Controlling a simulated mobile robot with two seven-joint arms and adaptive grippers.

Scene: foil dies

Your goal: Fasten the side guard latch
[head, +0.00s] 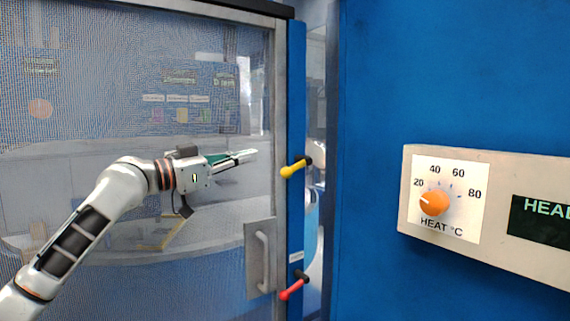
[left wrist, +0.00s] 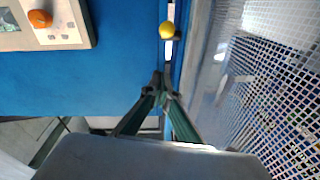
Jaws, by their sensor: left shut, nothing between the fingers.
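The side guard is a mesh door (head: 100,110) with a grey frame, and it appears closed against a blue post (head: 296,110). A yellow-handled latch (head: 293,169) is on the post, its handle slanting down-left towards the door frame. A red-handled latch (head: 291,290) sits lower, slanting the same way. I cannot tell which is the side guard latch. My left gripper (head: 252,155) is shut and empty, in front of the mesh, left of the yellow latch and apart from it. In the left wrist view, the yellow knob (left wrist: 166,30) is beyond the shut fingertips (left wrist: 166,80).
A grey door handle (head: 262,260) is low on the frame. A small label (head: 296,257) is above the red latch. On the right, a blue cabinet (head: 440,80) bears a beige panel with an orange heat dial (head: 434,202) and a dark display (head: 540,220).

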